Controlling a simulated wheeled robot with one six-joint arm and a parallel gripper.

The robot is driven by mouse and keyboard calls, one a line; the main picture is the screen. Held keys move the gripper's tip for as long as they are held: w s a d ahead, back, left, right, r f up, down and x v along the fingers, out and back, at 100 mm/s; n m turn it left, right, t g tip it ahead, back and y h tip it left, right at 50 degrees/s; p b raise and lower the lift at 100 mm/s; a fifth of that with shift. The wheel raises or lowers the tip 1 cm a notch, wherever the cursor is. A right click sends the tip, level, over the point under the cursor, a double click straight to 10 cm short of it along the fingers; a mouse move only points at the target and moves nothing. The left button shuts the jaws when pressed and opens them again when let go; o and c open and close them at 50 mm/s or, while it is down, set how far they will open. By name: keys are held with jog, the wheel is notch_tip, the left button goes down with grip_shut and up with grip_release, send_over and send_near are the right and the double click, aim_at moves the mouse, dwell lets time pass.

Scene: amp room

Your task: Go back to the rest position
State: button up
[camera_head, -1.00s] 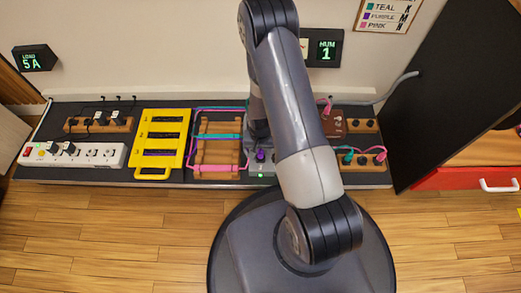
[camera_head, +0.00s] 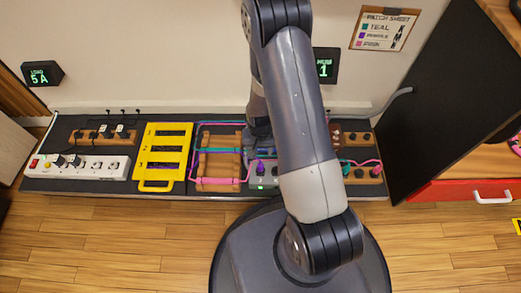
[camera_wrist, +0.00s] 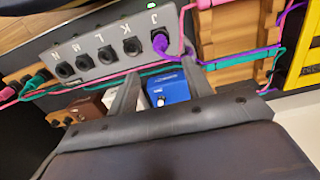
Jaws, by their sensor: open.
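My gripper (camera_wrist: 160,70) shows in the wrist view with its two fingers apart and nothing held between them. Beyond and between the fingers is a blue pedal (camera_wrist: 168,91). A grey jack box (camera_wrist: 100,55) with lettered sockets lies past the fingertips, and a purple plug (camera_wrist: 160,42) sits in its socket J. In the head view the purple plug (camera_head: 259,168) stands upright on the jack box, left of my arm. My arm hides most of the gripper and the middle of the bench there.
On the low black bench are a wooden cable rack (camera_head: 218,184), a yellow rack (camera_head: 163,157) and a white power strip (camera_head: 100,167). Pink and teal cables (camera_head: 363,165) run at the right. A black panel (camera_head: 455,100) stands to the right. Wooden floor lies open in front.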

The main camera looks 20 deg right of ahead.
aim_at(261, 164)
notch_tip(261, 164, down, 10)
jog(key=b, duration=0.4)
jog(key=shift+f, duration=0.25)
jog(key=shift+r+p, duration=0.9)
jog(key=shift+r, duration=0.2)
jog(key=shift+f, duration=0.15)
